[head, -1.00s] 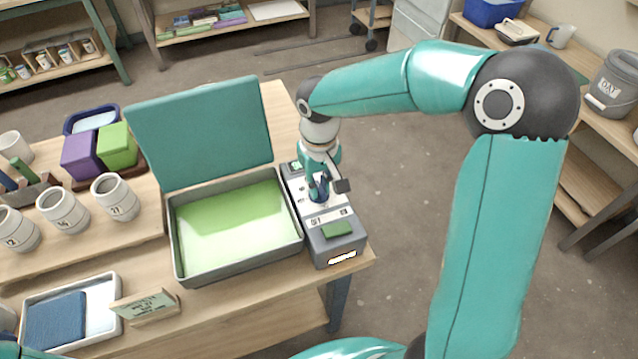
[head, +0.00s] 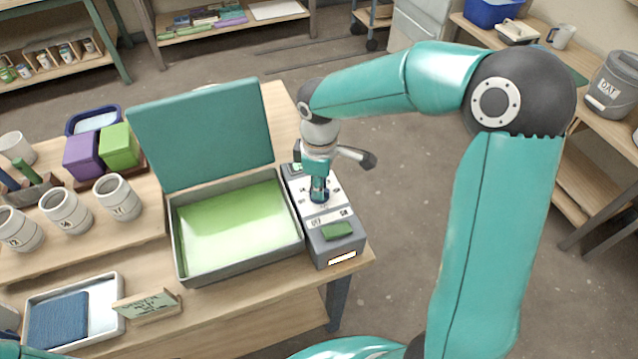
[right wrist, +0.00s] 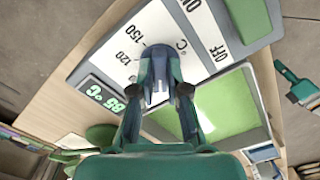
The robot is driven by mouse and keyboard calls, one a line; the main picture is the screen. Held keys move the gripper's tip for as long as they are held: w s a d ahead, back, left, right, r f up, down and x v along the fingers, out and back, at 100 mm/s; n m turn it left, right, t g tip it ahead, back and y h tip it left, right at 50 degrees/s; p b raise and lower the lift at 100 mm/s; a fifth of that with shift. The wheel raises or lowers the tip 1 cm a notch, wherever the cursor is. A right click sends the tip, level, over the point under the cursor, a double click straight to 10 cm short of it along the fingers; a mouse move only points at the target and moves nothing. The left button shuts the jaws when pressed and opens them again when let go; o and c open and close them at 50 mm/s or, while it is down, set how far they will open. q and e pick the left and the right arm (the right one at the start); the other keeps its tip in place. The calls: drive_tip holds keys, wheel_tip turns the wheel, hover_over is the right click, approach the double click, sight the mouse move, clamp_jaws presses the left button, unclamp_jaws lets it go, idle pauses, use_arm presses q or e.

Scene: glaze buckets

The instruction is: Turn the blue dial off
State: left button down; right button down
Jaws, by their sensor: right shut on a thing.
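The blue dial (head: 319,196) is on the white top of a grey control box at the right end of the table. My right gripper (head: 319,188) points down over it and is shut on it. In the right wrist view the dial (right wrist: 158,62) sits between the two teal fingers of the gripper (right wrist: 160,92), which hide part of it. Around it the white face shows 120, 150, °C and OFF marks. A display (right wrist: 103,92) reads about 85 °C. The dial's exact pointing is hard to tell. My left gripper is not in view.
A grey basin (head: 180,256) with green inside and a raised teal lid (head: 200,135) stands just left of the control box. A green button (head: 337,231) is near the box's front. White cups (head: 118,197) and a small sign (head: 147,306) stand further left. Open floor lies right.

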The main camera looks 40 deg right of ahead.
drive_tip(key=n, duration=0.3)
drive_tip(key=shift+w+r+n+p, duration=0.1)
drive_tip(key=shift+r+n+p, duration=0.05)
drive_tip(key=shift+n+p, duration=0.55)
drive_tip(key=shift+n, duration=1.4)
drive_tip(key=c, duration=1.2)
unclamp_jaws()
drive_tip(key=shift+o, duration=0.2)
wheel_tip(320, 180, up, 12)
